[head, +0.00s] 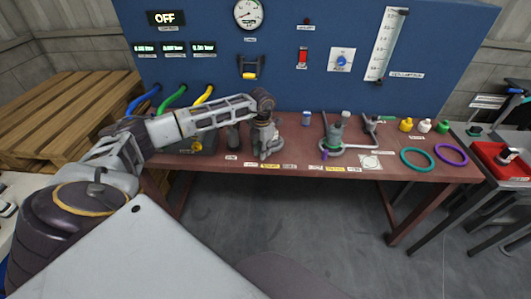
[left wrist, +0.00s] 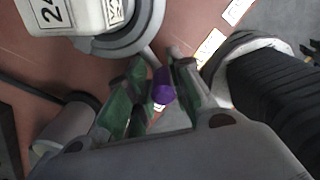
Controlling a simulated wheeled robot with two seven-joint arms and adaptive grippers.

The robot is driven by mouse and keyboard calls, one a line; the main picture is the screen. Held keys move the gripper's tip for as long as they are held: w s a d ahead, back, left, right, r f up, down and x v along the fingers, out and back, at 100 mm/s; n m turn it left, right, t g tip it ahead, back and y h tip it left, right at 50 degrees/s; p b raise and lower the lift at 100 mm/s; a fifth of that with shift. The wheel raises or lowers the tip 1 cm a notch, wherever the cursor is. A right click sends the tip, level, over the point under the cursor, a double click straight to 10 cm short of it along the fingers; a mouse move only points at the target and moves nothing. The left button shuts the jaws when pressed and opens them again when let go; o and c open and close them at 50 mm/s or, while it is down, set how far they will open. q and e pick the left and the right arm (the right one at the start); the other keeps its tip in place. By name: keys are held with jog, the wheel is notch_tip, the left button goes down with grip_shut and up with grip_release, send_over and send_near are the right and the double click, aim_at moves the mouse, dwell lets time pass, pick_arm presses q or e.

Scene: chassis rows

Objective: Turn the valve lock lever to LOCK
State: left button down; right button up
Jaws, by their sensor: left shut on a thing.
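My left gripper (head: 266,150) reaches down to the front part of the red-brown bench, left of its middle. In the left wrist view its green-padded fingers (left wrist: 160,78) are shut on a small purple-tipped lever (left wrist: 163,86). Beside it is a grey round flange (left wrist: 130,38) with a white body (left wrist: 75,14) marked 24. In the head view the gripper and arm hide the held lever. Which lever position is LOCK cannot be read. My right gripper is not in view.
A grey fixture with a green part (head: 334,132) and a purple tip stands right of the gripper. Teal (head: 418,158) and purple (head: 452,154) rings lie at the bench's right. A blue panel (head: 290,90) rises behind. A red tray (head: 490,152) sits on a side table.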

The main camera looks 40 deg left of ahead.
pick_arm(q)
jog(key=shift+a+r+m, duration=0.1)
jog(key=shift+m, duration=0.6)
jog(key=shift+a, duration=0.1)
jog(key=c, duration=1.5)
grip_release()
jog(key=shift+o, duration=0.8)
jog(key=shift+a, duration=0.1)
jog(key=shift+a+r, duration=0.1)
jog(key=shift+r, duration=0.55)
notch_tip(320, 180, up, 11)
jog(key=shift+f, duration=0.2)
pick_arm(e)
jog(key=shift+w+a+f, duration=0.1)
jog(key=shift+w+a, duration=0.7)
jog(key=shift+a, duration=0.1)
pick_arm(q)
jog(key=shift+c, duration=0.5)
